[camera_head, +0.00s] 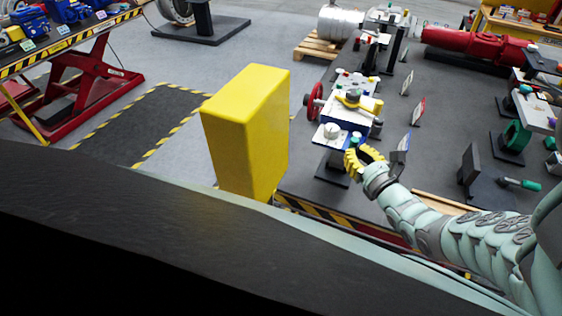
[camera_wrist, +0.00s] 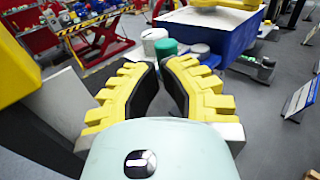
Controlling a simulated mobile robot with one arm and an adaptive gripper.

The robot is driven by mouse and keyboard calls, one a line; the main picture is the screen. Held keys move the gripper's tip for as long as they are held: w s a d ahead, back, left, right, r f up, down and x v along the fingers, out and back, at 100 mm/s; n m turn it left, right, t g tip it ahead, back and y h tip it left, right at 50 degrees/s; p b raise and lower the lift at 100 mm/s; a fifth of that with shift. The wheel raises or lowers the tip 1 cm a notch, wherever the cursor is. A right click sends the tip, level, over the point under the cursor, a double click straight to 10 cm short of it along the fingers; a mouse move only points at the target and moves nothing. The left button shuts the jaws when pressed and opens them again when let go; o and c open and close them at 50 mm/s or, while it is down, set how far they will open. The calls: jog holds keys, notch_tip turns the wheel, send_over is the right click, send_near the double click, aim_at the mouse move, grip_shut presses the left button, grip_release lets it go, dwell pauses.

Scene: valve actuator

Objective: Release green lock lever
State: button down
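The green lock lever is most likely the small green cylinder (camera_wrist: 166,48) seen just beyond my fingertips in the wrist view. In the head view a small green spot (camera_head: 354,141) shows at the front of the valve actuator (camera_head: 352,100), partly hidden by my gripper. My gripper (camera_head: 360,151) has yellow ribbed fingers and is beside the actuator's near end. In the wrist view my gripper (camera_wrist: 160,65) shows a gap between its curved fingers, with nothing held between them. The tips look close to the green cylinder; contact is not clear.
A white rounded cap (camera_wrist: 153,36) is beside the green part. A red handwheel (camera_head: 315,101) is on the actuator's left side. A tall yellow box (camera_head: 247,130) stands left of the actuator.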

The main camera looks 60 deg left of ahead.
jog(key=shift+a+r, duration=0.1)
jog(key=shift+a, duration=0.05)
jog(key=shift+s+a+m+t+h+p, duration=0.15)
jog(key=shift+a+m+t+p, duration=0.25)
jog(key=shift+t+p, duration=0.2)
jog(key=shift+s+a+m+t+h+p, duration=0.15)
jog(key=shift+a+m+t+p, duration=0.2)
jog(key=shift+t+p, duration=0.25)
